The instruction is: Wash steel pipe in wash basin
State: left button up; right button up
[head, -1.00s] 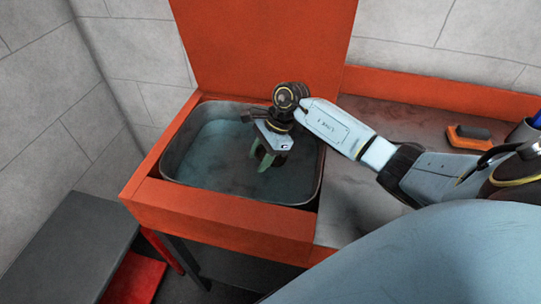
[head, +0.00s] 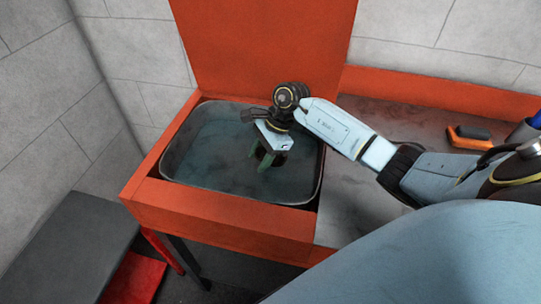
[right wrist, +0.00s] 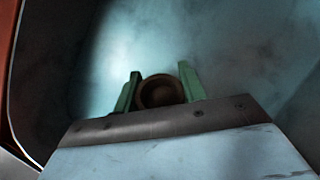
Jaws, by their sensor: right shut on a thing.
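The wash basin (head: 215,185) is a grey tub with rounded corners, set in an orange-red stand and holding bluish water. My right gripper (head: 266,163) points down inside it, its green fingers at or in the water. In the right wrist view the gripper (right wrist: 160,92) is shut on the steel pipe (right wrist: 160,92), whose round brownish end shows between the two green fingers. In the head view the pipe is a dark piece between the fingers. Its lower part is hidden. My left gripper is in neither view.
The stand's orange back panel (head: 262,45) rises behind the basin. A worktop (head: 395,120) to the right carries an orange-and-black brush-like thing (head: 468,138) and a blue item (head: 536,119). A dark grey bench (head: 65,235) stands at the lower left.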

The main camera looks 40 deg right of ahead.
aim_at(259, 153)
jog(key=shift+r, duration=0.1)
